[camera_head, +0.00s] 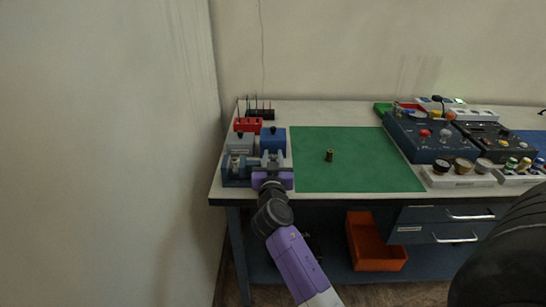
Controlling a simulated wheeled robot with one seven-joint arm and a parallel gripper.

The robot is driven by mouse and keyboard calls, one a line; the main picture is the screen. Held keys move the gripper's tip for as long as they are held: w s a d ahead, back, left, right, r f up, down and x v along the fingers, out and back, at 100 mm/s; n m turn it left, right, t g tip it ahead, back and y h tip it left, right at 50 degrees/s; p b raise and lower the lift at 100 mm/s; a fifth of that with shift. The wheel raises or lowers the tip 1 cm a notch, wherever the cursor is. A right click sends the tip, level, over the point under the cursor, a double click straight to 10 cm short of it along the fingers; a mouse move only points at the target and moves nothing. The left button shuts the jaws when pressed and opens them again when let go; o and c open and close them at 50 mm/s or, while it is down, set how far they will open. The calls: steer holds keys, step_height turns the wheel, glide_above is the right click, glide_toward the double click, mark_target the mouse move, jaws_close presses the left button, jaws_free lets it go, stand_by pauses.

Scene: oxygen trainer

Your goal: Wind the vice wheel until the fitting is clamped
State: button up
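The blue vice (236,172) stands at the left front of the workbench. My arm comes up from below, and my gripper (271,170) is at the right side of the vice, close to it. The vice wheel cannot be made out; my gripper covers that part. Whether the fingers hold anything is too small to tell. A small dark brass fitting (329,156) stands upright on the green mat (365,170), apart from the vice. I cannot tell whether anything sits between the vice jaws.
Grey and blue boxes (272,140) and a red rack (247,124) stand behind the vice. Blue control panels (419,139) and white trays (458,181) fill the right side. The green mat is mostly clear. An orange bin (377,261) sits below the bench.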

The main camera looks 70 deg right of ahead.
jaws_close()
steer(key=shift+r+p, duration=0.15)
steer(key=shift+p, duration=0.55)
steer(key=shift+r+y+p, duration=0.1)
steer(key=shift+y+p, duration=0.5)
steer(key=shift+p, duration=0.65)
steer(key=g+y+p, duration=0.1)
steer(key=p, duration=0.4)
steer(key=y+p, duration=0.1)
steer(key=p, duration=0.1)
steer(key=f+g+y+p, duration=0.1)
steer(key=y+p, duration=0.1)
steer(key=p, duration=0.1)
steer(key=shift+d, duration=0.1)
steer(key=y+p, duration=0.1)
steer(key=p, duration=0.2)
steer(key=shift+f+g, duration=0.3)
steer(key=shift+f, duration=0.1)
steer(key=shift+f+y+p, duration=0.3)
steer(key=shift+y+p, duration=0.2)
steer(key=shift+p, duration=0.1)
